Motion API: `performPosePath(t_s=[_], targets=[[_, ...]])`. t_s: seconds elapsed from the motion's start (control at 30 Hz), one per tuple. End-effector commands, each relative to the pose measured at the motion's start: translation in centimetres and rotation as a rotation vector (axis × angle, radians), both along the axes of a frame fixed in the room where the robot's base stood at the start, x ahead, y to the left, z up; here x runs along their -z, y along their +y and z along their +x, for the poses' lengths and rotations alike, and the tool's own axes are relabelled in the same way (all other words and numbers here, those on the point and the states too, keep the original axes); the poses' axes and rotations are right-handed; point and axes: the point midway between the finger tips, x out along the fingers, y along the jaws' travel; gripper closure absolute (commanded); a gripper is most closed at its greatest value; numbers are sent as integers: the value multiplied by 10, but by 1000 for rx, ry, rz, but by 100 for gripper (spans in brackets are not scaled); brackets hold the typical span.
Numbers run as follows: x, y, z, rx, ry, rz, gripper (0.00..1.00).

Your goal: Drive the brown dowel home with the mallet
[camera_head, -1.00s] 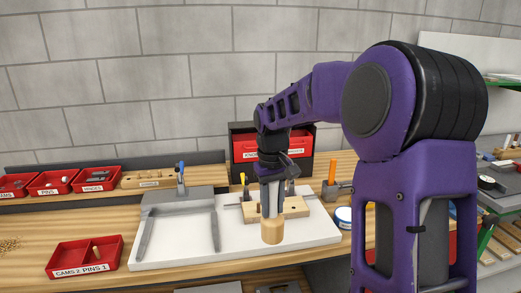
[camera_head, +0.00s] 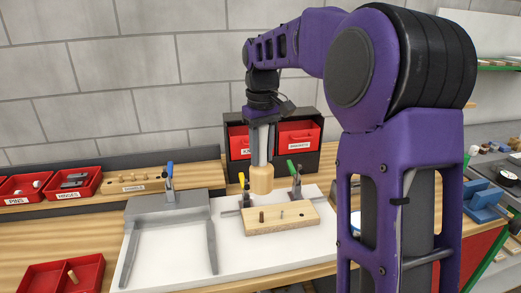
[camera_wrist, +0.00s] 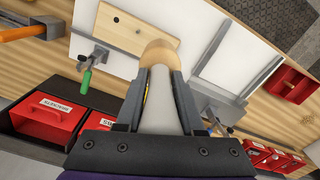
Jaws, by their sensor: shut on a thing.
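My gripper (camera_head: 262,142) is shut on the pale handle (camera_wrist: 163,105) of the mallet, which hangs upright with its light wooden head (camera_head: 262,179) down. The head is in the air, appearing above the rear left of the wooden board (camera_head: 291,222). The board lies on the white worktop by the clamps. A brown dowel (camera_head: 262,216) stands up from the board's left part, below the head in the picture and apart from it. The board shows in the wrist view (camera_wrist: 128,30), partly hidden by the mallet head (camera_wrist: 161,52); the dowel cannot be made out there.
A green-handled clamp (camera_head: 295,180) and a yellow-handled clamp (camera_head: 242,188) stand behind the board. A grey fixture (camera_head: 166,208) with a blue-handled clamp is at left. Red bins (camera_head: 299,136) stand behind. The white worktop (camera_head: 245,258) is clear in front.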

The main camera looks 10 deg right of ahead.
Motion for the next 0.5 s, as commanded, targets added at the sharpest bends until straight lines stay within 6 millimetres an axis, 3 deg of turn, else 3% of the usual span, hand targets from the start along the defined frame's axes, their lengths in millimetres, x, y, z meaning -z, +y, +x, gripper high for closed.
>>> performPosePath(t_s=[0.33,0.5], targets=[[-1,0,-1,48,-2,2,100],[14,0,0,45,-2,2,100]])
